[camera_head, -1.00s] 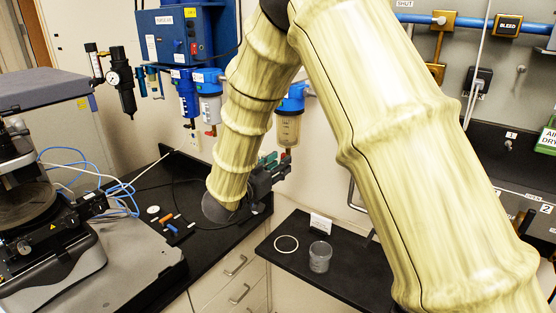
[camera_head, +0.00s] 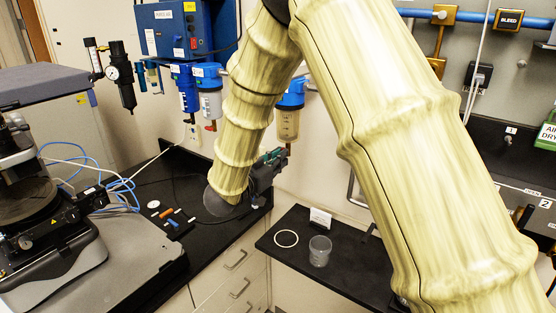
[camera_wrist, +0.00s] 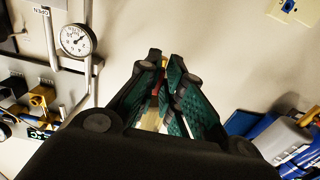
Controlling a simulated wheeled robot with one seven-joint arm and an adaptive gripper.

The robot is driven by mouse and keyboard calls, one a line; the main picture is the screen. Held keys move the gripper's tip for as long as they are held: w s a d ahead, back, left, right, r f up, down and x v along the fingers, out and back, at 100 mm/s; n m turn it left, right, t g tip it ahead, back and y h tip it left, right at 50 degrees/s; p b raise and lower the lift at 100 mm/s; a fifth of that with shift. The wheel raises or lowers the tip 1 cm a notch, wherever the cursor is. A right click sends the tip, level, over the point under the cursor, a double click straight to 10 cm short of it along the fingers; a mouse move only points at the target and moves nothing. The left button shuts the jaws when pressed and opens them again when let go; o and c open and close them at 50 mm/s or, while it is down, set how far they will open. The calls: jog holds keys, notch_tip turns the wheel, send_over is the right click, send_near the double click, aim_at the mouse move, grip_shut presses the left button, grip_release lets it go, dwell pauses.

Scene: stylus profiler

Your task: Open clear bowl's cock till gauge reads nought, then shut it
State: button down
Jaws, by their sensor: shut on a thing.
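A clear bowl (camera_head: 288,124) with a blue head and amber lower part hangs on the wall behind my arm. My gripper (camera_head: 275,155) is just below and left of it, partly hidden by my own arm link. In the wrist view, my gripper (camera_wrist: 164,62) has its teal-padded fingers shut on a small red cock (camera_wrist: 161,82). A pale part shows between the fingers below it. The cock's turn angle is mostly hidden. A round white gauge (camera_wrist: 76,40) shows in the wrist view, its reading too small to be sure of.
Two other blue-headed filters, one blue-bowled (camera_head: 187,90) and one clear (camera_head: 210,102), hang to the left. A black regulator (camera_head: 125,92) with a small gauge is further left. A dark shelf (camera_head: 345,275) bears a clear cup (camera_head: 320,251) and white ring (camera_head: 286,239).

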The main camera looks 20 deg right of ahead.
jog(key=shift+f+m+b, duration=0.2)
jog(key=shift+m+b, duration=0.3)
jog(key=shift+b, duration=0.5)
jog(key=m+b, duration=0.5)
jog(key=b, duration=0.4)
jog(key=m+b, duration=0.5)
jog(key=b, duration=0.4)
jog(key=m+b, duration=0.5)
jog(key=b, duration=0.4)
jog(key=shift+w+a+r, duration=0.2)
jog(key=shift+w+a, duration=0.05)
jog(key=shift+r+m+b, duration=0.15)
jog(key=shift+m+b, duration=0.45)
jog(key=shift+b, duration=0.3)
jog(key=c, duration=1.6)
grip_release()
jog(key=shift+o, duration=0.4)
jog(key=shift+r, duration=0.15)
